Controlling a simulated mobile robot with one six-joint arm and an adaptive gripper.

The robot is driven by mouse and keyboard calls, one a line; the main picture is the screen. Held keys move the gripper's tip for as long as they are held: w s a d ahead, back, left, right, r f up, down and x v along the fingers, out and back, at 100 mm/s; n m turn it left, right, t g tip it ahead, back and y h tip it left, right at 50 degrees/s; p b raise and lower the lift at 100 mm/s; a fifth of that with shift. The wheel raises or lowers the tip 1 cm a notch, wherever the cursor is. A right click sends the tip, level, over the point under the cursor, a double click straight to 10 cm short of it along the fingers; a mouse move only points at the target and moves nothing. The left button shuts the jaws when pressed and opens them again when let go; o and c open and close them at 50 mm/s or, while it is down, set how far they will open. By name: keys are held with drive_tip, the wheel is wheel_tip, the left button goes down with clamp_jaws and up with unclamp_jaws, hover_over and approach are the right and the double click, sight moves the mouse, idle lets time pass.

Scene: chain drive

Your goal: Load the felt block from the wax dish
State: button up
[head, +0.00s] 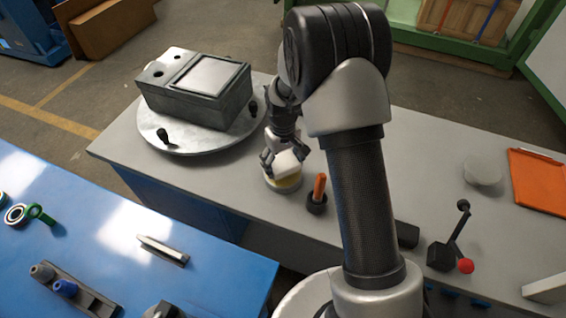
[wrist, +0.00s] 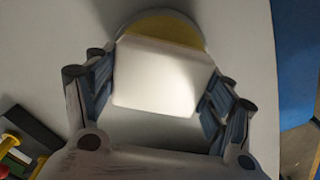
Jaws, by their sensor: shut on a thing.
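The felt block (wrist: 165,75) is white and sits between the two fingers of my gripper (wrist: 158,95) in the wrist view, which is shut on it. In the head view the felt block (head: 287,162) is a small white shape at the end of my gripper (head: 283,155). The wax dish (head: 284,184) is round with yellow wax and lies directly under the block. The wax dish's yellow far part (wrist: 165,28) shows beyond the block in the wrist view. I cannot tell whether the block touches the wax.
An orange-handled tool (head: 319,190) stands in a dark holder just right of the dish. A grey box (head: 195,90) on a round plate stands behind left. A lever with a red knob (head: 465,265) is at the right. A blue bench (head: 100,240) lies in front left.

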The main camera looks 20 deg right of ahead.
sight(283, 162)
drive_tip(key=shift+r+p, duration=1.85)
drive_tip(key=shift+r, duration=1.05)
drive_tip(key=shift+f, duration=0.1)
